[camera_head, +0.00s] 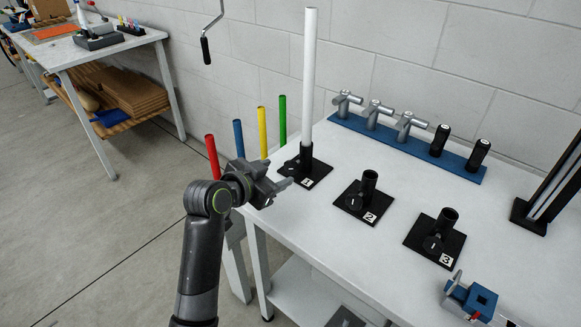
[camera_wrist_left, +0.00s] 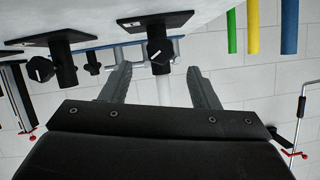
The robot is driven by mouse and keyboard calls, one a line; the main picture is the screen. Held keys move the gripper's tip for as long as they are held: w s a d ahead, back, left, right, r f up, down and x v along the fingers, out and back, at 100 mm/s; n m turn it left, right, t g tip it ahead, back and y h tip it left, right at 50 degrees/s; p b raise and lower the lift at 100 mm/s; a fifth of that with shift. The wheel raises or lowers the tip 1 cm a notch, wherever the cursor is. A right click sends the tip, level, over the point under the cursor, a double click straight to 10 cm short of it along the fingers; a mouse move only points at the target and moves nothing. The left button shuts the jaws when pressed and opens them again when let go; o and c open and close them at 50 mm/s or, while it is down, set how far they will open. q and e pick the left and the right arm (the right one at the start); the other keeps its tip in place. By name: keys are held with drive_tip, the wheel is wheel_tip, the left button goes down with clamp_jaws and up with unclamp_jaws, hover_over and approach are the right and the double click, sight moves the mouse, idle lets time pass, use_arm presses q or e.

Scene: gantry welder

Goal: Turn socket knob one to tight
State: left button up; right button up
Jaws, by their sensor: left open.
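Socket one (camera_head: 306,158) is a black upright sleeve on a black plate marked 1 (camera_head: 318,176), near the table's left end. A tall white tube (camera_head: 310,70) stands upright in it. Its black knob (camera_wrist_left: 158,51) shows in the left wrist view, on the side of the socket facing my gripper. My left gripper (camera_head: 280,182) is open and empty, just left of and in front of socket one. In the wrist view its fingers (camera_wrist_left: 160,76) lie either side of the knob's line, apart from it. The knob's exact angle is hard to read.
Socket two (camera_head: 369,186) and socket three (camera_head: 446,222) stand empty to the right. A blue rack (camera_head: 346,120) with grey and black handles lies along the wall. Red, blue, yellow and green tubes (camera_head: 262,132) stand beyond the table's left edge. A blue clamp block (camera_head: 470,298) is at front right.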

sight(290, 168)
use_arm(q)
drive_tip(key=x, duration=0.7)
drive_tip(key=shift+w+d, duration=0.15)
drive_tip(key=shift+w, duration=0.05)
drive_tip(key=c, duration=1)
drive_tip(key=shift+o, duration=0.2)
drive_tip(key=m+t+y, duration=0.1)
drive_tip(key=m, duration=0.1)
drive_tip(key=shift+f+m+b, duration=0.1)
drive_tip(key=shift+m+b, duration=0.2)
drive_tip(key=o, duration=1)
drive_tip(key=shift+c, duration=0.2)
